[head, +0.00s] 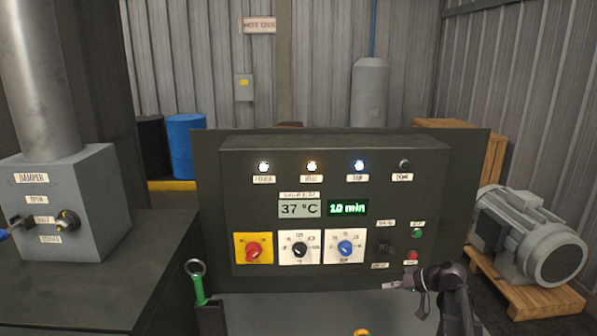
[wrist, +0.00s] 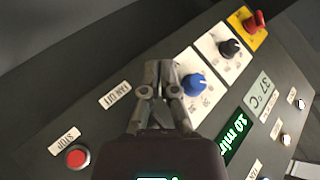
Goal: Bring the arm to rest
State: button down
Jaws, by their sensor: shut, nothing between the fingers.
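My gripper (head: 400,284) is low at the right front of the dark control panel (head: 260,222) in the head view, small and dark against it. In the wrist view my gripper (wrist: 159,88) has its fingers together with nothing between them. The fingertips appear just left of the blue knob (wrist: 195,84); whether they touch the panel I cannot tell. The red stop button (wrist: 77,157) lies lower left of the fingers. The blue knob also shows in the head view (head: 345,248), beside the black knob (head: 300,250) and the red knob (head: 253,252).
The displays read 37 °C (head: 299,209) and 10 min (head: 347,208). Three lamps are lit; the rightmost lamp (head: 404,165) is dark. A green-handled ring tool (head: 198,287) stands left of the panel. A damper box (head: 85,205) is left, a motor (head: 530,235) right.

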jog(key=s+a+f+g+h+b, duration=0.1)
jog(key=s+a+f+g+h, duration=0.1)
jog(key=s, duration=0.4)
jog(key=s+a+f+m+g+h+b, duration=0.1)
jog(key=s+a+f+g+h, duration=0.1)
jog(key=s+a+f+h, duration=0.2)
jog(key=s+a+f+m+g+h+b, duration=0.1)
jog(key=s+a+f+h, duration=0.2)
jog(key=s+f, duration=0.3)
jog(key=shift+s+a+g+h, duration=0.35)
jog(key=shift+s+a, duration=0.3)
jog(key=shift+s, duration=0.6)
